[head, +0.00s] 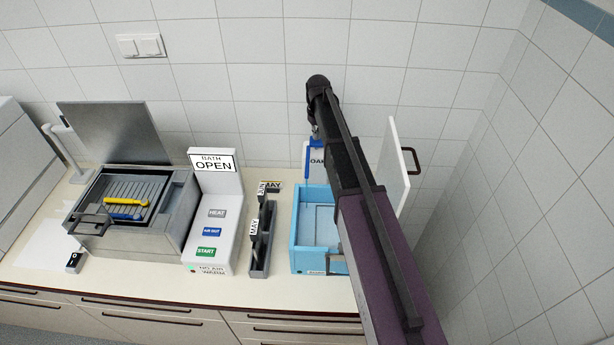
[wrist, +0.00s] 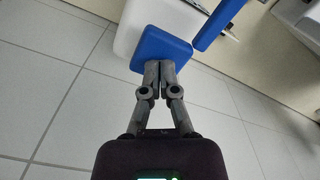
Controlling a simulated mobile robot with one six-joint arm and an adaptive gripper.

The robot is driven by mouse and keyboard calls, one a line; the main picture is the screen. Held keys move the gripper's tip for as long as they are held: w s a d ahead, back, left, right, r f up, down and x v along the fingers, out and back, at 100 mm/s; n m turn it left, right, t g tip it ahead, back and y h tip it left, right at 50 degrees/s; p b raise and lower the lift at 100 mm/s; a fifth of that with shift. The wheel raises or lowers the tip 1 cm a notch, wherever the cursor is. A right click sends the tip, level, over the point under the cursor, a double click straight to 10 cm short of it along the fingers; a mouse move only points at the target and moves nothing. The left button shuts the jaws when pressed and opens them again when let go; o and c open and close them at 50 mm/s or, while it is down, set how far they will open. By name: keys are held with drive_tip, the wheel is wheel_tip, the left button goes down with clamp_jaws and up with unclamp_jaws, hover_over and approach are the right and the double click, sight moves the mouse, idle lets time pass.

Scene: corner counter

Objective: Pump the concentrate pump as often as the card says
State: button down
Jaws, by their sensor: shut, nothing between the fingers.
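The concentrate pump appears to be the white container with blue parts (head: 317,161) at the back wall, partly hidden behind my arm; only the letters "OA" of its label show. In the wrist view a flat blue pump head (wrist: 158,48) sits over a white body (wrist: 131,32). My gripper (wrist: 160,66) is shut and empty, its fingertips at the near edge of the blue head; I cannot tell whether they touch. I cannot make out a card with a pump count.
A light blue open box (head: 309,268) stands in front of the pump, with a white upright panel (head: 396,165) at its right. Left are a dark rack (head: 260,262) with MAY and JUN tags, a white panel (head: 218,188) reading "BATH OPEN", and an open-lidded bath (head: 178,222).

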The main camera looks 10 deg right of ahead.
drive_tip(key=shift+r+p, duration=0.85)
drive_tip(key=shift+r, duration=0.2)
drive_tip(key=shift+f, duration=0.2)
drive_tip(key=shift+f+b, duration=1.6)
drive_tip(key=shift+b, duration=0.2)
drive_tip(key=shift+r, duration=0.2)
drive_tip(key=shift+r+p, duration=1.6)
drive_tip(key=shift+p, duration=0.2)
wheel_tip(320, 180, up, 6)
drive_tip(key=p, duration=0.6)
